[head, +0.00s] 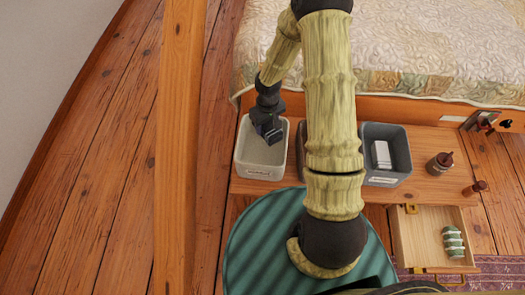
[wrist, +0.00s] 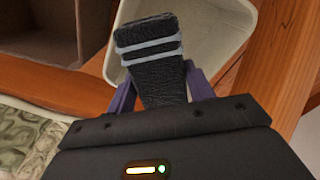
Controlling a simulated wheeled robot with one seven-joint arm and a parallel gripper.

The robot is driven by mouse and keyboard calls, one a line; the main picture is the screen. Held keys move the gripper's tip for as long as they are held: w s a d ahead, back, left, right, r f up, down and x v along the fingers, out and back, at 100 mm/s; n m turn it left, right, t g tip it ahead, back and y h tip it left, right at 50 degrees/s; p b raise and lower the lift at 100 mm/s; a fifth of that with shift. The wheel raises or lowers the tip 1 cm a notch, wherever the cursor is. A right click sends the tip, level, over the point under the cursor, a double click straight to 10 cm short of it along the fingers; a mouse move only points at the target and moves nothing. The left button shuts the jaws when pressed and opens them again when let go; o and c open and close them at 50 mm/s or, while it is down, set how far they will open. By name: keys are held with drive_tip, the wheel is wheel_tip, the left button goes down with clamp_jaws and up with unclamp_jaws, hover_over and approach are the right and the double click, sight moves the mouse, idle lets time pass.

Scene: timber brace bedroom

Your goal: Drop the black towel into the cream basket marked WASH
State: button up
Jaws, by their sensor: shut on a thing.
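The black towel (wrist: 150,60) is a folded strip with pale grey stripes at its far end. My gripper (wrist: 160,85) is shut on it, with a purple finger on each side. The cream basket (head: 256,171) stands on the wooden bench left of my arm; its label is too small to read. It also shows in the wrist view (wrist: 220,22), behind the towel. In the head view my gripper (head: 268,128) is over the basket's opening. The towel is hard to tell from the dark gripper there.
A dark grey bin (head: 398,177) with a white item stands right of my arm. My arm partly hides a brown container between. A wooden post (head: 180,120) rises left of the basket. A bed (head: 420,45) lies behind. A drawer (head: 424,242) is open at front right.

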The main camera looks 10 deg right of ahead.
drive_tip(key=o, duration=1.1)
drive_tip(key=shift+r, duration=0.1)
wheel_tip(320, 180, up, 17)
drive_tip(key=p, duration=0.5)
drive_tip(key=shift+r+p, duration=0.15)
drive_tip(key=shift+p, duration=0.25)
drive_tip(key=s+r+m+t, duration=0.35)
drive_tip(key=s+r, duration=0.75)
drive_tip(key=s, duration=0.4)
drive_tip(key=shift+g, duration=0.45)
drive_tip(key=r+p, duration=2.5)
drive_tip(key=shift+w+r+p, duration=0.3)
drive_tip(key=shift+r, duration=0.05)
